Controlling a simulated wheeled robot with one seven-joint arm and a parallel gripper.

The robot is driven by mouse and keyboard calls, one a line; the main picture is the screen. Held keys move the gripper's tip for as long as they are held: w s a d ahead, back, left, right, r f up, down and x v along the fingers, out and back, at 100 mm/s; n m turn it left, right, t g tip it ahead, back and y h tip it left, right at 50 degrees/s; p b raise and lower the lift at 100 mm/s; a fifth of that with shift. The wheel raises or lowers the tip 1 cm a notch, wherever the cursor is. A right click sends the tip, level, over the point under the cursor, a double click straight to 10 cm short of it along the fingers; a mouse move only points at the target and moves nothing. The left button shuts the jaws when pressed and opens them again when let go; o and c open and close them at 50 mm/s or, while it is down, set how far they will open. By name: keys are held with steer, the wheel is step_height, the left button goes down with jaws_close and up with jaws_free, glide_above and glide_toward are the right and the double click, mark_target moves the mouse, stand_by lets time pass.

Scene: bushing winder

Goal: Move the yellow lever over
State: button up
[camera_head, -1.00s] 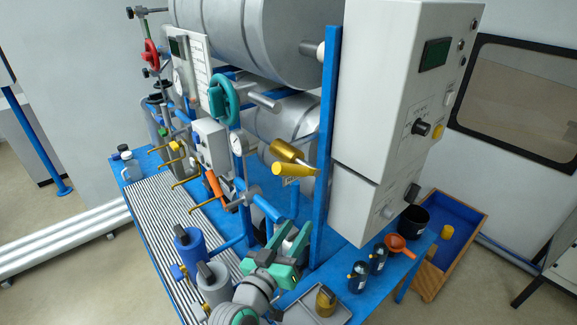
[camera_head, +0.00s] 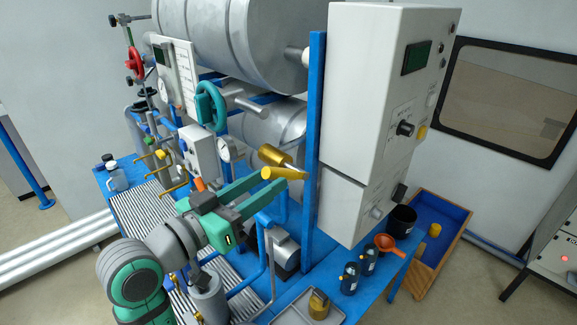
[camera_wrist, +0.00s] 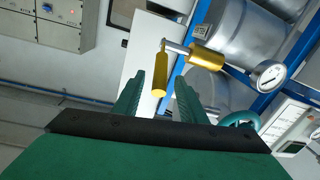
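The yellow lever (camera_head: 285,173) is a short yellow handle on a gold cylinder (camera_head: 272,155), beside the blue upright post. The handle points left in the head view. In the wrist view the lever (camera_wrist: 160,75) lies between the tips of my green fingers, its rounded end toward the camera, with gaps on both sides. My gripper (camera_head: 275,184) is open, its fingertips close to the lever in the head view. It also shows in the wrist view (camera_wrist: 158,92). I see no clear contact, and how deep the lever sits between the fingers is hard to tell.
The blue post (camera_head: 314,150) and the grey control box (camera_head: 365,110) stand right of the lever. A teal handwheel (camera_head: 211,106) and a gauge (camera_head: 228,150) are at its left. Bottles (camera_head: 349,278) and an orange funnel (camera_head: 388,246) stand on the blue table below.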

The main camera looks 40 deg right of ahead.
mark_target(291, 166)
steer(key=d, duration=0.2)
steer(key=w+d, duration=0.1)
steer(key=d, duration=0.5)
steer(key=shift+w+d, duration=0.15)
steer(key=shift+w, duration=0.05)
steer(key=shift+c, duration=0.3)
jaws_close()
